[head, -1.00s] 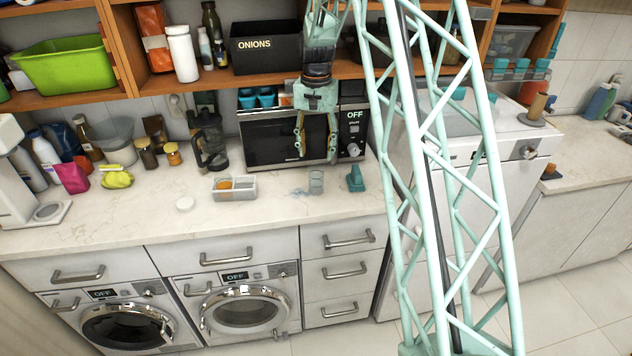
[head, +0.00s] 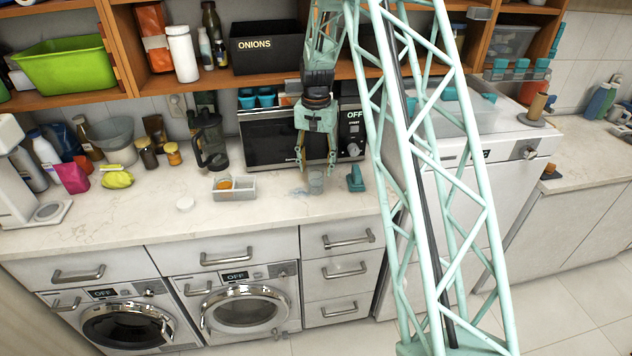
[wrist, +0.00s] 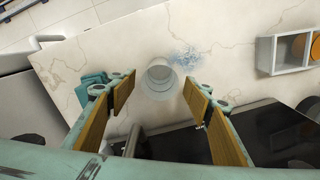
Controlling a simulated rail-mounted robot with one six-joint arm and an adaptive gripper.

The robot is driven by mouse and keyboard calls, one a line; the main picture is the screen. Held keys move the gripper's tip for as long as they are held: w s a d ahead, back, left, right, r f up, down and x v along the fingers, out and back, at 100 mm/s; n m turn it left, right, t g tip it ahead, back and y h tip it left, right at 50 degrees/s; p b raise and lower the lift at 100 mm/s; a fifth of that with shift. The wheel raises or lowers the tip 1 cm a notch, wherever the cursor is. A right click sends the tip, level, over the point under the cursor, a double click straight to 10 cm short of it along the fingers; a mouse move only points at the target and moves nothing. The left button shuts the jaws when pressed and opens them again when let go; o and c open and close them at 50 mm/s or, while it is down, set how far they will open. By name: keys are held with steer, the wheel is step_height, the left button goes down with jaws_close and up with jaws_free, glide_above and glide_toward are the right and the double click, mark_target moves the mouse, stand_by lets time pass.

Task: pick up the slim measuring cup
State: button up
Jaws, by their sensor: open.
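The slim measuring cup (head: 316,184) is a small clear vessel standing upright on the marble counter, in front of the microwave. In the wrist view the cup (wrist: 159,80) shows from above, a little beyond the fingertips and between their lines. My gripper (head: 316,173) is open, pointing down just above and behind the cup. In the wrist view my gripper (wrist: 160,86) has its two tan-padded fingers wide apart with nothing between them. I cannot tell whether a fingertip overlaps the cup's rim in height.
A teal object (head: 355,179) stands close to the cup's right. A grey divided tray (head: 234,189) with an orange item sits to its left. The microwave (head: 270,140) is close behind. The counter in front is clear.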

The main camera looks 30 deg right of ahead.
mark_target(316, 177)
steer(key=shift+f, duration=0.1)
steer(key=shift+s+f+p, duration=0.1)
steer(key=shift+f+p, duration=0.2)
steer(key=shift+f, duration=2.2)
steer(key=shift+c, duration=0.2)
steer(key=c, duration=1)
